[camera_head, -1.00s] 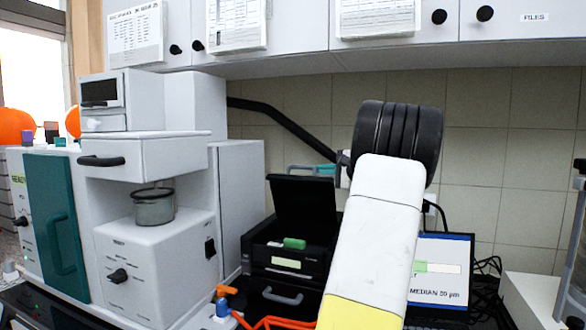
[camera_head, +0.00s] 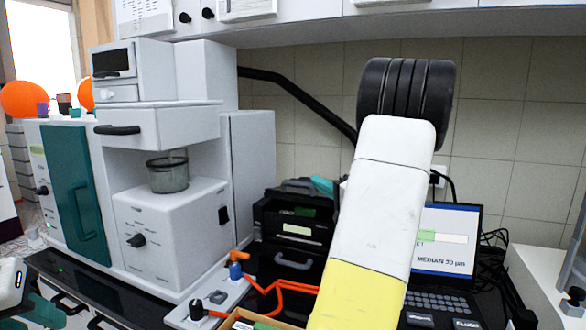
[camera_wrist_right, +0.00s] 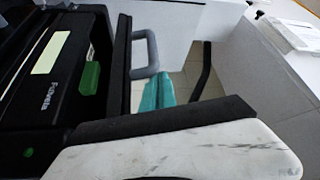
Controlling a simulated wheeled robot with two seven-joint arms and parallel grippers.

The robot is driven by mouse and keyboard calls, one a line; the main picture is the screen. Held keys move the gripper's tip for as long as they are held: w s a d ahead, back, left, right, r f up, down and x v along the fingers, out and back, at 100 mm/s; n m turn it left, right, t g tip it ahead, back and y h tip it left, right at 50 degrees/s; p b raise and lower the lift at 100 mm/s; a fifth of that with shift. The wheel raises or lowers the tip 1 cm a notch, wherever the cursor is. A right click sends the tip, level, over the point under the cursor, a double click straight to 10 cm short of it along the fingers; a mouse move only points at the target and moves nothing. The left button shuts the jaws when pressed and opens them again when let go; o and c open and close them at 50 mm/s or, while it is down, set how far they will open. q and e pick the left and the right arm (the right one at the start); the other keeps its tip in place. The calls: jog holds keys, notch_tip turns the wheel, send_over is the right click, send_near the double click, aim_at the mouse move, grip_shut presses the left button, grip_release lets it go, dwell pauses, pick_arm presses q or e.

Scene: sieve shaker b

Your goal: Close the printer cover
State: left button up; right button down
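The black printer (camera_head: 293,243) stands on the bench right of the big white machine. Its black cover (camera_head: 292,190) is tilted down low over the body but not flat; the green piece inside (camera_head: 305,212) still shows below it. In the right wrist view the cover (camera_wrist_right: 121,62) is a dark panel with a grey loop handle (camera_wrist_right: 146,56). My right gripper (camera_head: 322,186) is at the cover's far, right side, its teal fingertips close together beside the handle; contact is unclear. They also show in the right wrist view (camera_wrist_right: 158,93). My left gripper (camera_head: 42,312) is partly in view at lower left.
A laptop (camera_head: 442,250) stands right of my right arm. An orange clamp-like part (camera_head: 270,300) and a grey fixture (camera_head: 212,305) lie in front of the printer. The white machine (camera_head: 165,220) closes off the left; a tiled wall (camera_head: 495,130) is behind.

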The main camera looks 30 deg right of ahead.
aim_at(313, 202)
jog(key=shift+s+a+f, duration=0.2)
jog(key=shift+a+f, duration=0.05)
jog(key=shift+f, duration=0.7)
jog(key=shift+s+a+f, duration=0.15)
jog(key=shift+a+f, duration=0.1)
jog(key=shift+f, duration=0.7)
jog(key=shift+s+a+f, duration=0.2)
jog(key=shift+a+f, duration=0.05)
jog(key=shift+f, duration=0.7)
jog(key=d+r, duration=0.1)
jog(key=r, duration=0.1)
jog(key=d+r, duration=0.2)
jog(key=s+d+f, duration=0.2)
jog(key=s+f, duration=0.1)
jog(key=s, duration=0.4)
jog(key=shift+s+d+f, duration=0.3)
jog(key=shift+f, duration=0.1)
jog(key=shift+a, duration=0.1)
